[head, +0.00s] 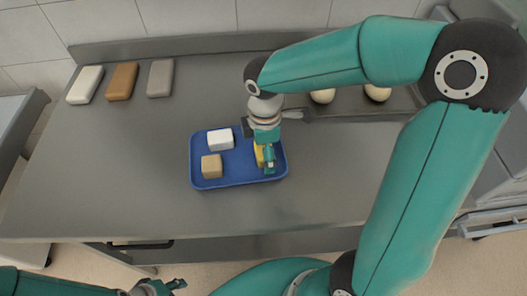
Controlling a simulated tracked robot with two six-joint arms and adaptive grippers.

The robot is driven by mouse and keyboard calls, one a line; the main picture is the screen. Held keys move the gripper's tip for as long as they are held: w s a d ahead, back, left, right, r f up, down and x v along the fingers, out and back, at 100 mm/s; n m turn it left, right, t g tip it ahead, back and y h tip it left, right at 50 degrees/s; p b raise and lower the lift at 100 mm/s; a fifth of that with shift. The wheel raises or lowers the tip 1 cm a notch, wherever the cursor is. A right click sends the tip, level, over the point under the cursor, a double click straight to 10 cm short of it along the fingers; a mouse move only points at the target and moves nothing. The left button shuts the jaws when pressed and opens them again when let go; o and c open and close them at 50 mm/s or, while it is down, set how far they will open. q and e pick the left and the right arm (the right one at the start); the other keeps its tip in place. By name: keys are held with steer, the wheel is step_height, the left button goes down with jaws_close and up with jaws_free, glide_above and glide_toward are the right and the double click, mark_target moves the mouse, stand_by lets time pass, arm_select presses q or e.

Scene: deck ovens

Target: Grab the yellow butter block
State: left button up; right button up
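The yellow butter block (258,156) is in the right part of a blue tray (236,183) on the steel counter, and is partly hidden. My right gripper (266,156) reaches down over the tray at this block, with a teal finger in front of the block's right side. Whether it is closed on the block cannot be made out. A white block (220,139) and a tan block (211,166) lie in the left half of the tray. My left gripper (172,286) is at the bottom edge, away from the counter; its opening is unclear.
White (85,85), brown (122,81) and grey (160,78) bars lie at the back left of the counter (110,180). Pale round pieces (323,96) (377,92) sit on a dark tray at the back right. The counter left of the blue tray is clear.

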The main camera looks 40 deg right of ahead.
steer(key=c, duration=1.2)
steer(key=shift+r, duration=0.1)
